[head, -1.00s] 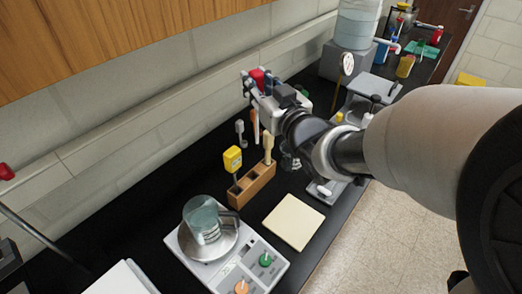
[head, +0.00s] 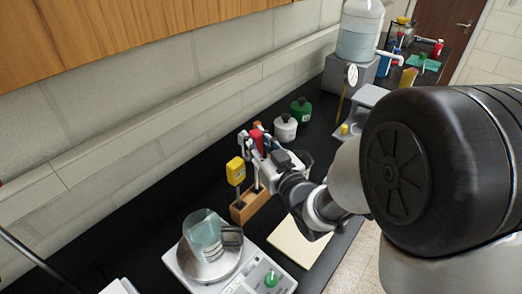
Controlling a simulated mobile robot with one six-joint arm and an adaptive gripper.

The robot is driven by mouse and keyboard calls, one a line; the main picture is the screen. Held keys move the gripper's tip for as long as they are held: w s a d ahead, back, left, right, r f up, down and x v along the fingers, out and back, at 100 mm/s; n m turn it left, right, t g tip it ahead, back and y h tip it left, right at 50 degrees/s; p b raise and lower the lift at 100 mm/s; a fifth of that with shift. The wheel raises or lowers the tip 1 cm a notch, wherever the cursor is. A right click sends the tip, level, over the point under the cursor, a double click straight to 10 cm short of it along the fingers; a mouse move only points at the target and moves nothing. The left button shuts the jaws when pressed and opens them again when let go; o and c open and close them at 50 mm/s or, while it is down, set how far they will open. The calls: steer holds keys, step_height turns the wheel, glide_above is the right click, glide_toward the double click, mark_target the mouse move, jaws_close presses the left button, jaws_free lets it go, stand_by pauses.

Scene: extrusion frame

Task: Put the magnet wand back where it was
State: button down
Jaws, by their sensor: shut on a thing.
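My gripper (head: 254,137) is shut on a red-headed tool, the magnet wand (head: 258,143), by its look. The gripper hides most of the wand. They are above the right part of a wooden tool block (head: 238,214). A thin dark shaft shows below the fingers near the block, but I cannot tell whether it is the wand's or whether it is in a hole. A yellow-headed tool (head: 235,171) stands upright in the left part of the block, close to the gripper's left side.
A scale (head: 180,268) with a glass beaker (head: 203,235) on it stands in front of the block. A cream pad (head: 297,243) lies to the right. A white jar (head: 285,129) and a green jar (head: 301,110) stand behind the gripper.

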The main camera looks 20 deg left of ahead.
steer(key=shift+f+b, duration=0.5)
steer(key=shift+f, duration=1.7)
steer(key=shift+f+b, duration=0.15)
steer(key=shift+b, duration=0.15)
steer(key=c, duration=1.6)
jaws_free()
steer(key=shift+c, duration=0.2)
steer(key=shift+r+p, duration=0.35)
steer(key=shift+p, duration=0.1)
steer(key=p+v, duration=0.4)
steer(key=v, duration=0.2)
steer(key=shift+s+d, duration=0.2)
steer(key=shift+d, duration=0.1)
